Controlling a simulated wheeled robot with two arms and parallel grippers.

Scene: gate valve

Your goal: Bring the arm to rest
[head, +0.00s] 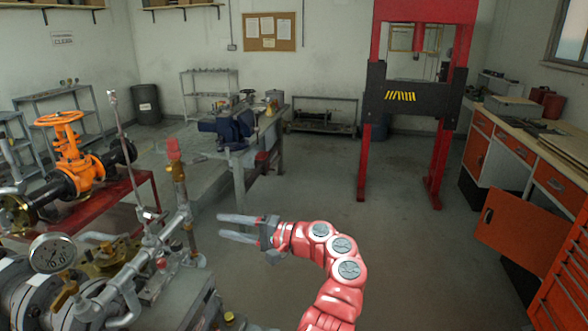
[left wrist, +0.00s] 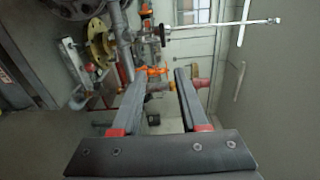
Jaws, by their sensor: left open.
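My left gripper (head: 220,227) is open and empty in the head view, its two fingers pointing left. My red left arm rises from the bottom edge, right of the middle, and bends left. In the left wrist view the parted fingers (left wrist: 160,80) have nothing between them that they touch. The orange gate valve (head: 82,168) with its orange handwheel (head: 60,119) stands at the left, well apart from the gripper. A small orange shape beyond the fingertips in the wrist view may be this valve. My right gripper is not in view.
A pipe assembly with a pressure gauge (head: 52,253) fills the lower left, close left of my gripper. A blue vise (head: 228,125) sits on a workbench behind. A red press frame (head: 437,150) and an open orange cabinet door (head: 517,226) stand right. The middle floor is clear.

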